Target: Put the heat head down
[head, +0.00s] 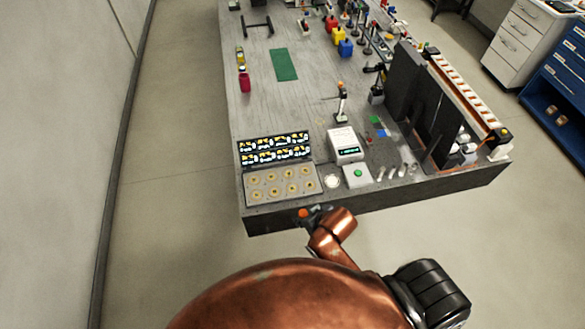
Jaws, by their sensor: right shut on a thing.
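My right gripper (314,214) is in front of the bench's near edge, below the pellet case in the picture. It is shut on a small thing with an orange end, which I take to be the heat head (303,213). Most of the heat head is hidden or too small to make out. I cannot tell its height against the bench top. My left gripper is not in view.
The bench (262,221) has an open case (281,199) of round discs at its near left corner. Beside it are a white dish (332,181), a box with a green button (357,175) and a white display unit (345,145). Dark panels (440,115) stand at right.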

